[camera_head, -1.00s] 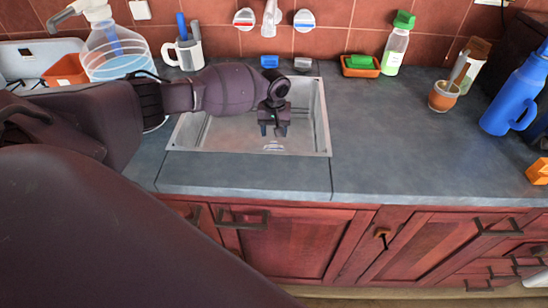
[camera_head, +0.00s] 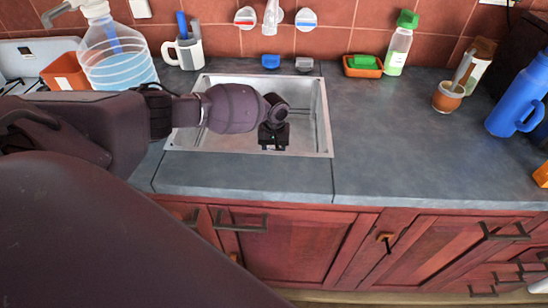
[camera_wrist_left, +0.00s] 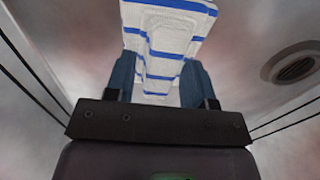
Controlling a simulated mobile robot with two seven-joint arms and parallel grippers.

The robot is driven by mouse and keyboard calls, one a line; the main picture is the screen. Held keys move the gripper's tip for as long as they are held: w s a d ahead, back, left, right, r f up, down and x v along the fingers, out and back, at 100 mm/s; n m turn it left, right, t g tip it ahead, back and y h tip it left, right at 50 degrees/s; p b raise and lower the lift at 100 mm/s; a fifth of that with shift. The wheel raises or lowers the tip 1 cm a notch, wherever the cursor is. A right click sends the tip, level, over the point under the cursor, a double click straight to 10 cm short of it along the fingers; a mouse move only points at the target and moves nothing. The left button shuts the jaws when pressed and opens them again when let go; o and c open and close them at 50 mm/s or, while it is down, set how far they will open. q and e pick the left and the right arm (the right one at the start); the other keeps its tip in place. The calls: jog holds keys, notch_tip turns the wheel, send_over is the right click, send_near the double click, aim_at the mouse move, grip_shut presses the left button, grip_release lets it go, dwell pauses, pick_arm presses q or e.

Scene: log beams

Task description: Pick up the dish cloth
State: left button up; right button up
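The dish cloth (camera_wrist_left: 170,22), white with blue stripes, shows in the left wrist view; a ridge of it rises between the two fingers. My left gripper (camera_wrist_left: 160,80) is open, with one blue-grey finger on each side of this ridge. Whether the fingers touch the cloth is hard to tell. In the head view, my left gripper (camera_head: 273,146) points down into the metal sink (camera_head: 310,130), and its fingertips and the cloth are hidden. My right gripper is not in view.
The faucet (camera_head: 271,18) and two wall knobs are behind the sink. A mug (camera_head: 190,54) and a large bottle (camera_head: 112,50) stand at the back left. A soap dish (camera_head: 362,71) and green-capped bottle (camera_head: 398,48) stand right.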

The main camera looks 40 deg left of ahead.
pick_arm(q)
grip_shut()
